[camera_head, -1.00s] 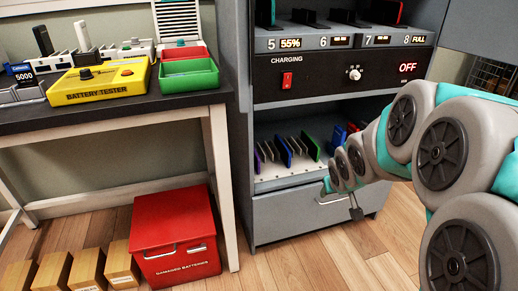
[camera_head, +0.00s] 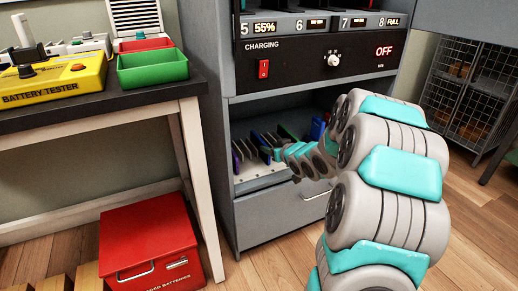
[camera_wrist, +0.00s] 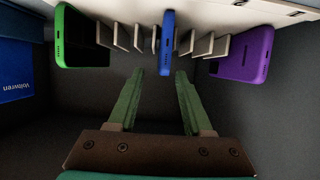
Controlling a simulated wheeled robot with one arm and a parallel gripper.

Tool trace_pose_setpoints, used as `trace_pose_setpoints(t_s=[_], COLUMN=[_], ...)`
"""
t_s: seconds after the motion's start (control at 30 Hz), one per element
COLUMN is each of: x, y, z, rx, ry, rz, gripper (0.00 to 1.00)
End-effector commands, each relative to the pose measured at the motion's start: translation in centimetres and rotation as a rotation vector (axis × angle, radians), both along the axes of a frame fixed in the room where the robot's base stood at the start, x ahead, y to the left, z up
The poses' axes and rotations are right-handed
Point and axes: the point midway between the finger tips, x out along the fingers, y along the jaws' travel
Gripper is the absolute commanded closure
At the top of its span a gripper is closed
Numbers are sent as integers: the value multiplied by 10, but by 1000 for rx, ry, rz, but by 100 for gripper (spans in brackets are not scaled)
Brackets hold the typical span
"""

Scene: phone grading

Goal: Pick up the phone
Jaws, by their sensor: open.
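Three phones stand on edge in a slotted rack in the wrist view, which appears inverted. A blue phone (camera_wrist: 167,42) is in the middle, a green phone (camera_wrist: 78,38) at the left and a purple phone (camera_wrist: 240,55) at the right. My gripper (camera_wrist: 159,73) is open and empty. Its two green fingers point at the blue phone, whose near end lies between the fingertips in the picture; I cannot tell whether they touch.
Thin grey dividers (camera_wrist: 204,44) stand between the phones. The charging cabinet (camera_head: 305,67) overhangs the bay.

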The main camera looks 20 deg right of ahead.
Motion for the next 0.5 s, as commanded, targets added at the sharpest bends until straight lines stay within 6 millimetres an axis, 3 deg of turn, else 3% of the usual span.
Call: trace_pose_setpoints(t_s=[0.23,0.5], x=[26,42], y=[6,5], z=[-22,-24], rx=[-1,-1], ry=[4,2], rz=[3,0], gripper=[50,50])
